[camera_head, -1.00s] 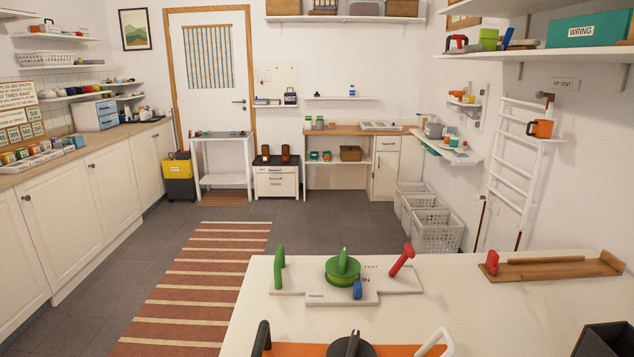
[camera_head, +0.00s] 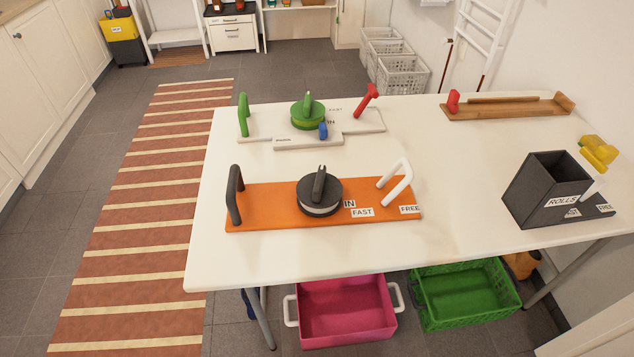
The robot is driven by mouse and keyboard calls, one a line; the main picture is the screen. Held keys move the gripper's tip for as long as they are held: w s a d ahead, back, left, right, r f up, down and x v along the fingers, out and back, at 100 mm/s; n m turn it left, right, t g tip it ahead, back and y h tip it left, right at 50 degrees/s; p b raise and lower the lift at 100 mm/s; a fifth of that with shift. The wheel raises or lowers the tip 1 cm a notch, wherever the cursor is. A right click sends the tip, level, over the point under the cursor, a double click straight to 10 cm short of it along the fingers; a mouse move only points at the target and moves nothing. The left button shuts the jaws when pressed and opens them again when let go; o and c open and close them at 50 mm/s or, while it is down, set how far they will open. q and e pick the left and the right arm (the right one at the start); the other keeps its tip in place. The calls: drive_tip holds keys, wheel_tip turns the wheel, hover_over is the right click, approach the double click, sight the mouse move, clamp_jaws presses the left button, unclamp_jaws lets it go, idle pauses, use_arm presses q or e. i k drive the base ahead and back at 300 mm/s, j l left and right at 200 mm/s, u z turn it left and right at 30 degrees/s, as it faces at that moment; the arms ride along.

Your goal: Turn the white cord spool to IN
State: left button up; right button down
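A dark round spool (camera_head: 319,198) with a dark raised grip bar on top and a pale band round its lower edge sits on an orange board (camera_head: 270,211). Labels IN, FAST and FREE show right of it on the board. A black handle (camera_head: 235,196) stands at the board's left end and a white handle (camera_head: 398,181) at its right. A green spool (camera_head: 308,117) sits on a white board (camera_head: 262,126) behind it, also near an IN label. I cannot tell for sure which spool carries white cord. Neither gripper is in view.
The boards rest on a white table (camera_head: 465,170). A dark ROLLS box (camera_head: 541,190) stands at the right and a wooden tray (camera_head: 510,107) at the back right. A pink bin (camera_head: 345,312) and a green crate (camera_head: 465,293) sit below the front edge.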

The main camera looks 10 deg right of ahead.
sight(319, 194)
drive_tip(key=l+u, duration=0.3)
drive_tip(key=l, duration=0.4)
drive_tip(key=l+u, duration=0.3)
drive_tip(key=l, duration=0.35)
